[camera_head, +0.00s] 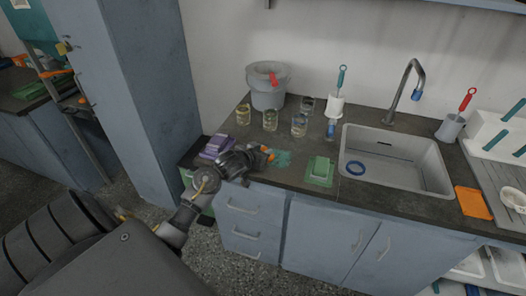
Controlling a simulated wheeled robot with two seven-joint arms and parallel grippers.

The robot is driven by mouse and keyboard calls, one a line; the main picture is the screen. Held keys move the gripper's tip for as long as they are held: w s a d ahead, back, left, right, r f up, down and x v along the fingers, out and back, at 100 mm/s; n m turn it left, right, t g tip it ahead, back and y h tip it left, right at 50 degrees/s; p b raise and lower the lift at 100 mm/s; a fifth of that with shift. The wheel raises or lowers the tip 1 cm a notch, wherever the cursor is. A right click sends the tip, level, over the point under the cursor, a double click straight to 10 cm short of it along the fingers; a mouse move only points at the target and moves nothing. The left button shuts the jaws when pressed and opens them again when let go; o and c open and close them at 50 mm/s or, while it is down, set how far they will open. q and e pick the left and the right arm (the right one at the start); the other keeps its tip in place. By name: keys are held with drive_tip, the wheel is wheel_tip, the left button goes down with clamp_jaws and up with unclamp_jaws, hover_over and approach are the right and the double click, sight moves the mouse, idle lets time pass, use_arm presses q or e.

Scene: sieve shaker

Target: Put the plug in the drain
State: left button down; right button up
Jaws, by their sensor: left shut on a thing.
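The grey sink (428,186) is set in the dark counter. A blue ring (355,168) lies on the left of its floor; I cannot tell whether it is the drain's rim or part of a plug. My left gripper (268,153), with orange fingertips, is over the counter's front edge, well left of the sink. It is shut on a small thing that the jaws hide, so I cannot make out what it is. No separate plug can be told for sure. My right gripper is not in view.
A teal cloth (283,160) lies just past the left gripper. Several glass beakers (270,120) and a grey bucket (267,90) stand behind. The tap (404,88) rises behind the sink. An orange cloth (473,202) lies right.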

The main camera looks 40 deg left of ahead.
use_arm(q)
drive_tip(key=shift+f, duration=0.15)
drive_tip(key=c, duration=1.2)
unclamp_jaws()
drive_tip(key=shift+c, duration=0.2)
